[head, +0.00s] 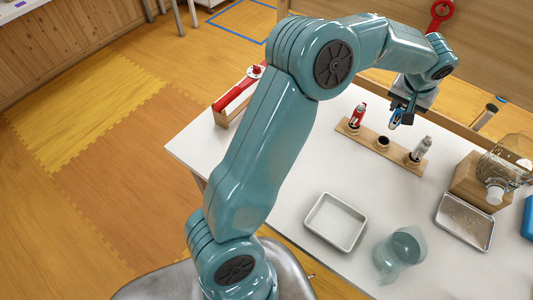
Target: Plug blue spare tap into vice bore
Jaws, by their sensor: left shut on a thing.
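My left gripper (402,108) reaches over the table from the upper middle and is shut on the blue spare tap (394,120), which hangs tilted below the fingers. The tap is close above the wooden rack (400,157), just behind its empty middle hole (383,142). The rack also holds a red tap (357,115) at its left and a grey tap (421,148) at its right, both upright. A red and wooden device (238,88) stands at the table's far left edge; I cannot tell whether it is the vice, and no bore is clear. My right gripper is not in view.
A glass jar (508,162) lies on a wooden block at the right, its white spout over a metal tray (465,222). An empty white tray (335,223) and a clear blue jug (400,254) stand nearer. The table (300,165) left of the rack is clear.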

